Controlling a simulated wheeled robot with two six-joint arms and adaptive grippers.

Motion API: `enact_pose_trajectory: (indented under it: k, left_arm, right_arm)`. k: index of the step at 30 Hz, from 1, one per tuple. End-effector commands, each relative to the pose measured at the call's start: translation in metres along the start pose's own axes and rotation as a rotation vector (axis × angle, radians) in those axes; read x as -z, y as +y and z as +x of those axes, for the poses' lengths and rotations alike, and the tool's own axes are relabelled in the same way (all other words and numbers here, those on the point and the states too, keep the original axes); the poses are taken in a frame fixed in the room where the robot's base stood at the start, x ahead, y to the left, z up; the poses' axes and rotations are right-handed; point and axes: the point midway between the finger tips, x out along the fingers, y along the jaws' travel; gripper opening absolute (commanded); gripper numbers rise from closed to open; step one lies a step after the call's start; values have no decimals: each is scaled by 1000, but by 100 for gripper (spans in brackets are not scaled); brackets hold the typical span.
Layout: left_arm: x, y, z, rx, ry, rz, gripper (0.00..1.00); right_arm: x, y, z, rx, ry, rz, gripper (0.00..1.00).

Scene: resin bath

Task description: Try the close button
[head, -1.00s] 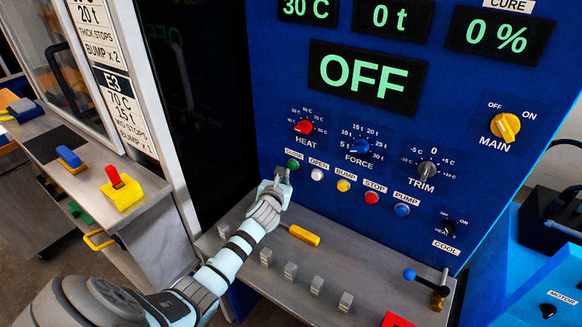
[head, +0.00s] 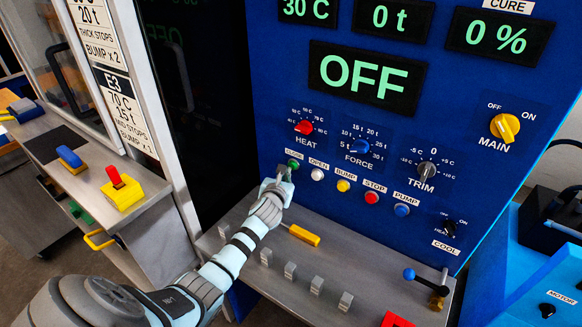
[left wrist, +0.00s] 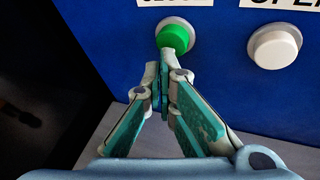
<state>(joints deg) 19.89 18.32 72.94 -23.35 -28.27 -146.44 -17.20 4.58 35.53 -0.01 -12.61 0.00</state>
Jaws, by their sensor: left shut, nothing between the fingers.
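The green CLOSE button (head: 293,164) is on the blue control panel (head: 270,110), at the left end of the button row. It also shows in the left wrist view (left wrist: 174,36), under a partly cut-off label. My left gripper (head: 283,172) is shut and empty, with its fingertips just below the green button. In the left wrist view the joined fingertips (left wrist: 168,56) overlap the button's lower edge; I cannot tell if they press it. The main display (head: 367,77) reads OFF. My right gripper is not in view.
The white OPEN button (head: 317,174) is just right of the green one, followed by the yellow BUMP button (head: 343,185), red STOP button (head: 371,197) and blue PUMP button (head: 402,210). A metal ledge (head: 330,262) with a yellow-handled tool (head: 304,235) lies below.

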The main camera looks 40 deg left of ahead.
Motion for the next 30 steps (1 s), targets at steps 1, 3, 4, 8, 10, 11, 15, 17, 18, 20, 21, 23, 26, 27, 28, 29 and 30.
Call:
enact_pose_trajectory:
  k: [1,3,4,8,10,11,15,17,18,20,21,23,26,27,28,29,30]
  left_arm:
    - [0,0,1,0,0,0,0]
    - [0,-1,1,0,0,0,0]
    - [-1,-1,2,0,0,0,0]
    - [-1,-1,3,0,0,0,0]
    - [-1,-2,4,0,0,0,0]
    - [-1,-2,4,0,0,0,0]
    - [-2,-2,6,0,0,0,0]
    - [-2,-2,6,0,0,0,0]
    - [-2,-3,7,0,0,-1,0]
    - [-3,-3,7,0,0,-1,0]
    - [-3,-3,8,0,0,-1,0]
    - [-4,-3,8,0,-1,-1,0]
    - [-4,-3,9,0,-1,-1,0]
    - [-4,-3,8,0,-1,-1,0]
    - [-4,-3,8,0,-1,-1,0]
    - [-4,-3,8,0,-1,-1,0]
    - [-4,-3,8,0,-1,-1,0]
  right_arm:
    - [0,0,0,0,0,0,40]
    - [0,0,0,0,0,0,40]
    - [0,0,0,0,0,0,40]
    - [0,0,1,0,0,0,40]
    - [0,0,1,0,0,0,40]
    - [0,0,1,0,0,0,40]
    - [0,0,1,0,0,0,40]
    - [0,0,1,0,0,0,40]
    - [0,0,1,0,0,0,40]
    - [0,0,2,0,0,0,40]
    - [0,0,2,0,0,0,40]
    - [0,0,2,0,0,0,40]
    - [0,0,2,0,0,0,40]
    - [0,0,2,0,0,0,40]
    - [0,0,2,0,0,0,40]
    - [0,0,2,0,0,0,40]
    - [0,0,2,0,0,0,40]
